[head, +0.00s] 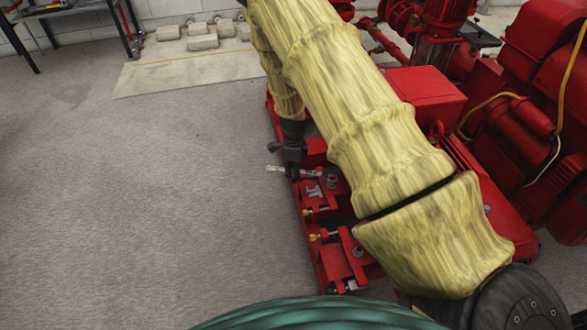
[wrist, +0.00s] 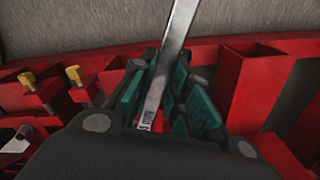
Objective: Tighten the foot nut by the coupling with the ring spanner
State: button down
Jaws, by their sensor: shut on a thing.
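My gripper (head: 292,168) is low over the left edge of the red pump base, shut on the ring spanner. In the wrist view its teal-padded fingers (wrist: 160,92) close on both sides of the spanner's flat steel shank (wrist: 180,25). The shank runs out of the top of that view, so that end is hidden. In the head view a pale piece of the spanner (head: 276,168) sticks out left of the gripper. A grey foot nut (head: 331,181) stands on the base just right of the gripper. The coupling cannot be made out, and no ring is visibly on a nut.
The red base frame (head: 331,267) carries brass-tipped screws (wrist: 73,75) and another grey nut (head: 357,251). A red box (head: 420,92) and the red engine (head: 535,125) stand to the right. The grey floor (head: 150,220) at left is clear. A workbench (head: 75,10) stands at the back left.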

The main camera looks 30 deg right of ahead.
jog(key=shift+f, duration=1.35)
dwell(0.4)
jog(key=shift+w+d+r, duration=0.1)
jog(key=shift+d, duration=0.05)
dwell(0.3)
jog(key=shift+w+d+m+p, duration=0.95)
jog(key=shift+m+p, duration=0.25)
jog(key=shift+p, duration=0.15)
jog(key=w+d+m+p, duration=0.1)
jog(key=d+m+p, duration=0.1)
jog(key=d, duration=0.1)
jog(key=shift+w+m, duration=0.35)
jog(key=shift+m, duration=0.05)
jog(key=shift+s+a+n+p, duration=0.25)
jog(key=shift+a+n+p, duration=0.05)
jog(key=shift+a, duration=0.1)
jog(key=shift+r+p, duration=2.05)
jog(key=shift+r, duration=0.4)
